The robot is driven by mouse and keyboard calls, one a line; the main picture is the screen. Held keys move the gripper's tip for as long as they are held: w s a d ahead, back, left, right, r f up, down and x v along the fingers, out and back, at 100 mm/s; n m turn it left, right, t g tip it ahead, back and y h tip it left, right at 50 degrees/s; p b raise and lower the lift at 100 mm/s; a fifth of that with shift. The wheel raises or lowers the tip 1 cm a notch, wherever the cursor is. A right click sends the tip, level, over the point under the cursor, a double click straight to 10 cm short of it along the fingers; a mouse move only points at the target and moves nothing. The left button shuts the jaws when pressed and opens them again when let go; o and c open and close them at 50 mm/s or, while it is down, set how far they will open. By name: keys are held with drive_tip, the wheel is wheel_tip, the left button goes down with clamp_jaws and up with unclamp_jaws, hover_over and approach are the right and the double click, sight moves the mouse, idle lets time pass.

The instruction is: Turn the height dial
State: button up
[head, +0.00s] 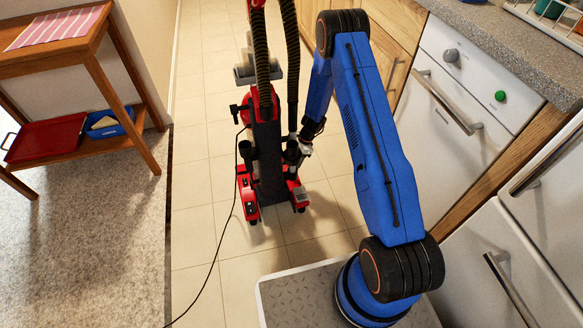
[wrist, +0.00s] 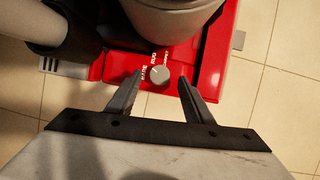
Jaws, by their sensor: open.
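The height dial (wrist: 158,77) is a small round grey knob on the red base of the vacuum cleaner (wrist: 213,62), in the wrist view. White lettering, seemingly BARE, RUG and CARPET, runs beside and above it. My gripper (wrist: 161,84) is open, with one dark finger to the left of the dial and one to the right. The fingertips are about level with the dial, with small gaps seen on both sides; I cannot tell their height above it. In the head view the red and black vacuum cleaner (head: 265,150) stands upright on the tiles; its dial cannot be made out.
A grey cylinder (wrist: 172,18) of the vacuum rises close above the dial in the wrist view. In the head view, a black cord (head: 222,240) lies on the floor. White appliances and a counter (head: 500,40) stand right; a wooden trolley (head: 95,90) stands left.

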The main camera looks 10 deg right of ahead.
drive_tip(key=shift+x, duration=1.3)
drive_tip(key=c, duration=1)
drive_tip(key=shift+c, duration=0.2)
drive_tip(key=shift+n, duration=0.4)
drive_tip(key=n, duration=0.1)
drive_tip(key=n+g, duration=0.1)
drive_tip(key=shift+w+a+n, duration=0.1)
drive_tip(key=shift+w+n, duration=0.05)
drive_tip(key=shift+n, duration=0.15)
drive_tip(key=shift+n+g+h, duration=0.5)
drive_tip(key=shift+n, duration=0.7)
